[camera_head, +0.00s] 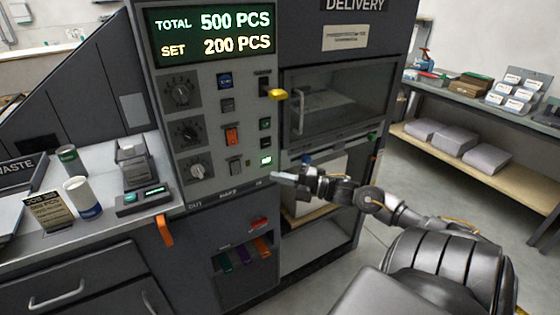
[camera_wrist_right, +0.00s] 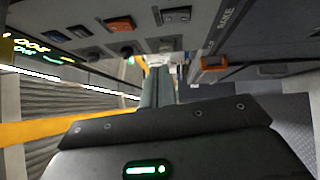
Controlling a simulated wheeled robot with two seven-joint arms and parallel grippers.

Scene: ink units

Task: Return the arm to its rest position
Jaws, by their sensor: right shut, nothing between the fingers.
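My right arm (camera_head: 400,211) reaches in from the lower right of the head view. Its gripper (camera_head: 284,176) is in front of the machine, just below the control panel (camera_head: 216,120) near the lit green button (camera_head: 266,160). The gripper is shut with nothing in it. In the right wrist view the closed fingers (camera_wrist_right: 158,88) point away, with the panel's switches close above them. Whether the fingertips touch the machine I cannot tell. My left gripper is in neither view.
The delivery window (camera_head: 340,103) is above and right of the gripper. A left counter holds a scale (camera_head: 140,200), a cup (camera_head: 82,197) and a job card (camera_head: 50,212). An orange handle (camera_head: 165,230) juts from its edge. A bench (camera_head: 480,105) stands at right; floor between is clear.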

